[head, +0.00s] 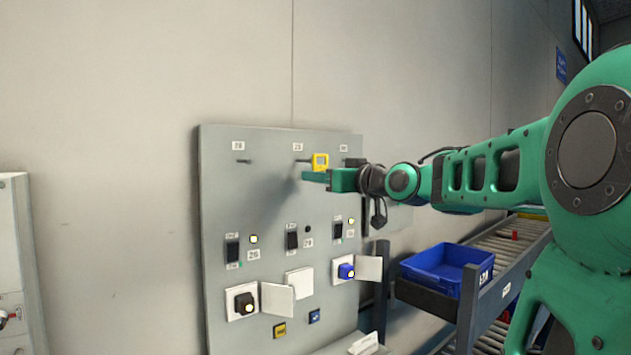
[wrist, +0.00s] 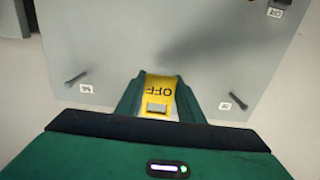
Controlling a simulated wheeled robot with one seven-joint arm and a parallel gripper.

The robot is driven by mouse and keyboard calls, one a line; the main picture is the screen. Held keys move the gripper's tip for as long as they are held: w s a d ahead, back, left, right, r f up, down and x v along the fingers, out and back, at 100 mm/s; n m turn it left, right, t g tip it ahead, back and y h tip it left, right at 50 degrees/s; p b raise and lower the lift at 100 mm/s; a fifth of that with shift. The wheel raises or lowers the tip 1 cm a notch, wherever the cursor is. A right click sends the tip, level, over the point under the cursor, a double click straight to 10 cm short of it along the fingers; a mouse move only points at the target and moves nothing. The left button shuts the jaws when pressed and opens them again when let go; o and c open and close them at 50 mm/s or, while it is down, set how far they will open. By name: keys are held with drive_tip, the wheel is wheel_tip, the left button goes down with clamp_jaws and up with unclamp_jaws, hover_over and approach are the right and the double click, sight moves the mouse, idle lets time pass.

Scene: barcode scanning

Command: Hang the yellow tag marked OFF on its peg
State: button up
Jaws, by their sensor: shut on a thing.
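The yellow tag (head: 320,162) is in front of the upper part of the grey panel (head: 270,193), near the middle peg (head: 302,160). In the wrist view the tag (wrist: 161,88) shows OFF upside down and a square opening. My gripper (head: 318,175) is shut on the tag, one finger on each side; the wrist view shows the gripper (wrist: 160,105) too. The left peg (head: 243,161) is bare. Two bare pegs stand at the left (wrist: 76,79) and right (wrist: 234,100) of the wrist view. I cannot tell whether the tag touches a peg.
Switches (head: 292,240), a black knob unit (head: 244,303) and a blue one (head: 346,271) with open white covers sit lower on the panel. A white cabinet (head: 15,260) is at far left.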

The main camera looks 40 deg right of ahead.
drive_tip(key=s, duration=0.6)
idle(0.5)
drive_tip(key=shift+d, duration=0.1)
idle(0.4)
